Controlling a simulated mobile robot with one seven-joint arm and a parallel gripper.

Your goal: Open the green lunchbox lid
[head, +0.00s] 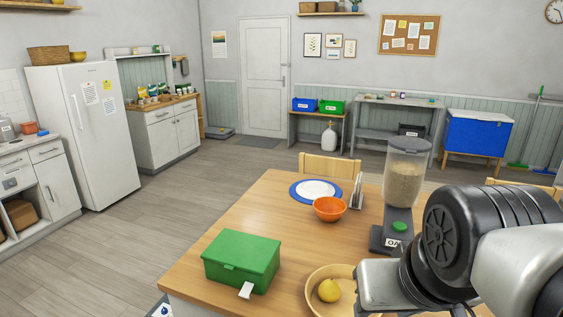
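The green lunchbox (240,262) sits on the near left part of the wooden table. Its green lid (243,248) is shut. A small catch shows on its front side, and a white tag (246,290) hangs at its front right corner. My arm comes in from the lower right. The grey metal end of it, my gripper (382,287), is to the right of the lunchbox and apart from it, near the wooden bowl. Its fingers cannot be made out, so I cannot tell whether it is open or shut.
A wooden bowl (317,303) with a yellow pear (329,290) stands between the lunchbox and my arm. Behind are an orange bowl (330,209), a blue-rimmed plate (300,191) and a grain dispenser (404,180). The table behind the lunchbox is clear.

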